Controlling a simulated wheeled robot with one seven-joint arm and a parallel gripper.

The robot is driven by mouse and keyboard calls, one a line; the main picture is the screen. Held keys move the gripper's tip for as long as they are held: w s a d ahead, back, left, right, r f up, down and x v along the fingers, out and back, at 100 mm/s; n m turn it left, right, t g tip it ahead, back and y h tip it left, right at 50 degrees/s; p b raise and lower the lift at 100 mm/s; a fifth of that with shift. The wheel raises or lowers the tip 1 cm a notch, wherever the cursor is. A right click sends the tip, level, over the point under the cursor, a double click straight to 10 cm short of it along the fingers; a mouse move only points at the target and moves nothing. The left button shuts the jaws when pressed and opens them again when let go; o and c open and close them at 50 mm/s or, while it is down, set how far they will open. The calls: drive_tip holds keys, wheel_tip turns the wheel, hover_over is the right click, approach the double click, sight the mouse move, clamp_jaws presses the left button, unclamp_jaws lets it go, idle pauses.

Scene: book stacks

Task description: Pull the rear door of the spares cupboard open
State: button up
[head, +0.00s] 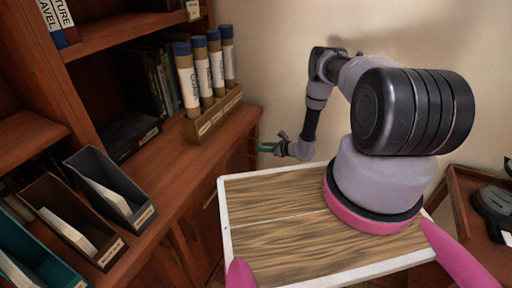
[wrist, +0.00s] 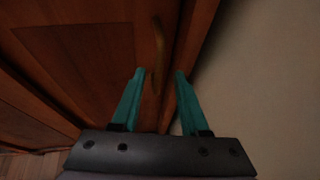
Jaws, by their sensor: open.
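A wooden cupboard door (wrist: 90,60) fills the left and middle of the wrist view and looks shut. A curved brass-coloured handle (wrist: 158,45) stands upright near its right edge. My gripper (wrist: 160,72) is open, with its two teal fingers pointing at the door. The handle's lower end shows between the fingertips; I cannot tell whether either finger touches it. In the head view my gripper (head: 267,148) is beside the far end of the wooden cupboard (head: 190,185), just below its top. The handle cannot be made out there.
A plain wall (wrist: 260,70) lies close on the right of the door. On the cupboard top stand a wooden rack (head: 213,116) of several labelled tubes and several file boxes (head: 110,187). A side table (head: 470,215) with a dark device is at the right.

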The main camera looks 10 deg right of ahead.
sight(256, 157)
drive_tip(key=shift+x, duration=2.55)
clamp_jaws()
